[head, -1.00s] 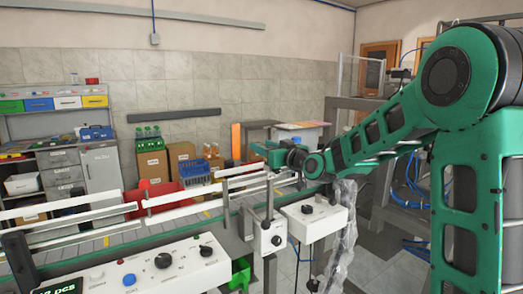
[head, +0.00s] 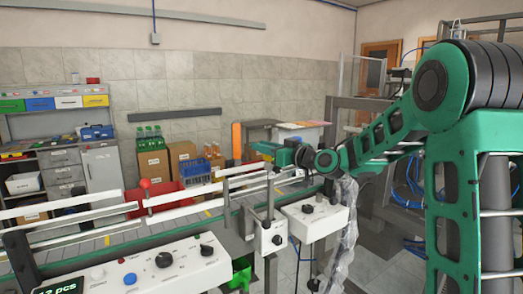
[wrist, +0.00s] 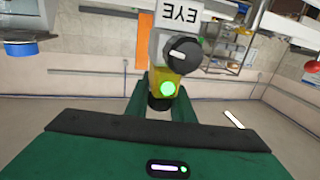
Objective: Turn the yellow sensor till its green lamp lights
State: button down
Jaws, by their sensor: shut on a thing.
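The yellow sensor (wrist: 165,86) is in the middle of the wrist view, with a round green lamp (wrist: 168,89) glowing on its face. Above it in that view are a dark round knob (wrist: 184,54) and a grey housing marked EYE, seen upside down. My gripper (wrist: 160,98) is shut on the sensor, one green finger on each side of its lower part. In the head view my gripper (head: 262,151) is beyond the conveyor rails, small and partly turned away; the lamp cannot be made out there.
The conveyor (head: 110,234) with white rails crosses in front. A white control panel (head: 135,273) with knobs and a lit display stands at the front left. A white knob box (head: 315,217) is near my arm. Red and blue crates (head: 197,171) stand behind.

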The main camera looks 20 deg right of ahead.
jog(key=shift+a, duration=0.1)
jog(key=c, duration=1.5)
grip_release()
jog(key=shift+c, duration=0.2)
jog(key=shift+s, duration=0.15)
jog(key=v, duration=1)
jog(key=shift+d, duration=0.3)
jog(key=shift+s, duration=0.1)
